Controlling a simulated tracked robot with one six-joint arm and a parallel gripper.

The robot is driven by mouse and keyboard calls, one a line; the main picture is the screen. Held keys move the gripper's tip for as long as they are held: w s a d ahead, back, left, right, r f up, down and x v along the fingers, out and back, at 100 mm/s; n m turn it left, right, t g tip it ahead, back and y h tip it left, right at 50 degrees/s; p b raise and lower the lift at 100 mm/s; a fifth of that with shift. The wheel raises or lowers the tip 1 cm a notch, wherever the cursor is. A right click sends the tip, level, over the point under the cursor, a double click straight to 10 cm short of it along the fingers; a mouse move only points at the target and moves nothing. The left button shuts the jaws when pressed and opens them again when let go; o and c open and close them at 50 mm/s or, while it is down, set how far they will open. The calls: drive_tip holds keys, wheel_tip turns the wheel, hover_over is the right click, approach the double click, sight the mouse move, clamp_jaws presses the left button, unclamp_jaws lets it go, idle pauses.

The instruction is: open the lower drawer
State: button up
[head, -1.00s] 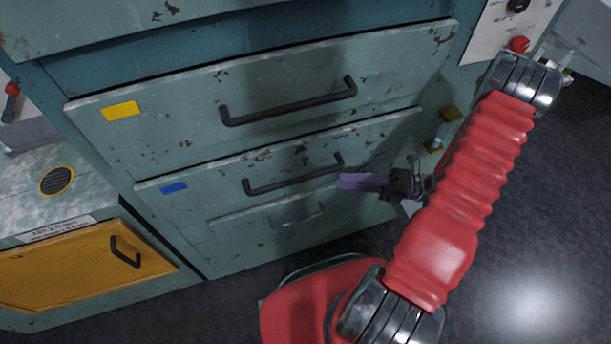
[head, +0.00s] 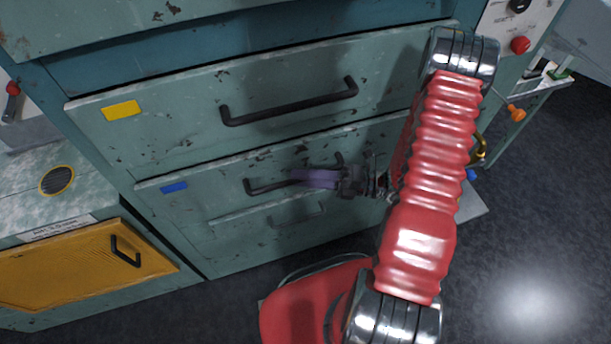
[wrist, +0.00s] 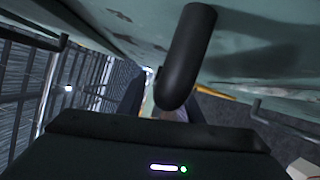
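The lower drawer (head: 215,200), pale green and chipped with a blue label (head: 174,188), looks shut. Its black bar handle (head: 262,187) runs across the front, its right part partly hidden behind my gripper. My gripper (head: 300,178), with purple fingers, is at the right half of this handle, in front of or around it; I cannot tell if it touches. In the wrist view, a thick black bar, apparently the handle (wrist: 188,55), stands close before the gripper. The dark fingers show apart on either side of its lower end. Nothing is visibly gripped.
The upper drawer (head: 170,125), with a yellow label and black handle (head: 290,108), is just above. A fainter handle shape (head: 297,215) shows below. An orange door (head: 70,275) is at lower left. A red knob (head: 520,45) is at upper right. Dark floor (head: 540,230) lies open at right.

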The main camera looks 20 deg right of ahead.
drive_tip(key=shift+w+a, duration=0.1)
drive_tip(key=shift+a, duration=0.15)
drive_tip(key=shift+c, duration=0.4)
clamp_jaws()
